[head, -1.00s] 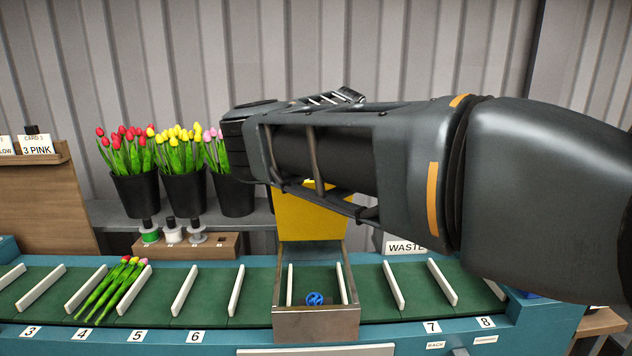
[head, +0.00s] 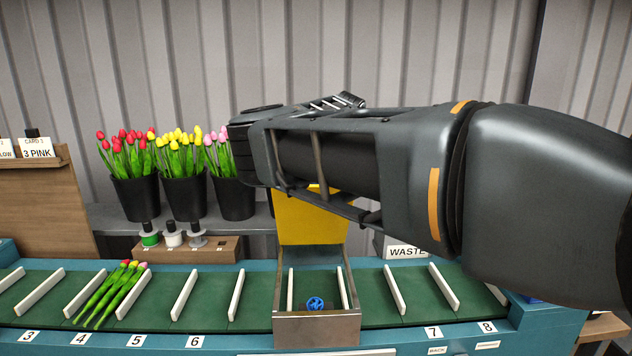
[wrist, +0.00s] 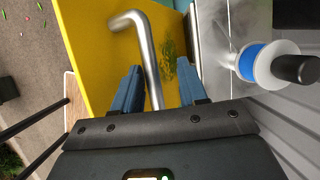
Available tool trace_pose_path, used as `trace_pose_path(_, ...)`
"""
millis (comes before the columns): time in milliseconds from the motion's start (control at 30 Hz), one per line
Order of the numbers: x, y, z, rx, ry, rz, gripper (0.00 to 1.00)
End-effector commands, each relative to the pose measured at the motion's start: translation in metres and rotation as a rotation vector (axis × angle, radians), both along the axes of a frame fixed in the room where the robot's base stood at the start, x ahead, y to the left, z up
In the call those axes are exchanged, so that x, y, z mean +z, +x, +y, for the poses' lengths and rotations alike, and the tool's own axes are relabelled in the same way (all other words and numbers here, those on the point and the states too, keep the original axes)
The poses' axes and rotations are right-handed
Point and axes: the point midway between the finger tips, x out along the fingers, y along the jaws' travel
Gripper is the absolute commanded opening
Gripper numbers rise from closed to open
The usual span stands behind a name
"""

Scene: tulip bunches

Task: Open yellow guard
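The yellow guard (head: 312,222) stands upright at the back of a metal frame (head: 316,329) on the conveyor, and the frame is open on top. My arm hides the guard's upper part in the head view. In the wrist view the guard (wrist: 90,50) fills the left and middle, with a bent metal bar handle (wrist: 150,62) on it. My gripper (wrist: 158,80) has its two blue fingers apart, one on each side of the handle. A gap shows between the bar and the right finger; contact with the left finger is unclear.
A spool with blue ribbon (wrist: 258,62) and a black knob is close on the right in the wrist view. A tulip bunch (head: 112,294) lies on the green belt (head: 258,290). Black buckets of tulips (head: 184,195) stand behind. A blue round piece (head: 315,303) sits inside the frame.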

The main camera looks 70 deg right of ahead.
Motion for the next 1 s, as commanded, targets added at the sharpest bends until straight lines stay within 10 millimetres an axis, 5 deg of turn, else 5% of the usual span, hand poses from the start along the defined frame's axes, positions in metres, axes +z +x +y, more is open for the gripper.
trace_pose_path(167, 0.006, -0.002, -0.001, 0.000, -0.001, 0.000, 0.42)
trace_pose_path(600, 0.063, -0.027, -0.008, -0.001, 0.000, 0.000, 0.42)
trace_pose_path(1000, 0.072, -0.029, -0.008, 0.000, 0.000, 0.000, 0.42)
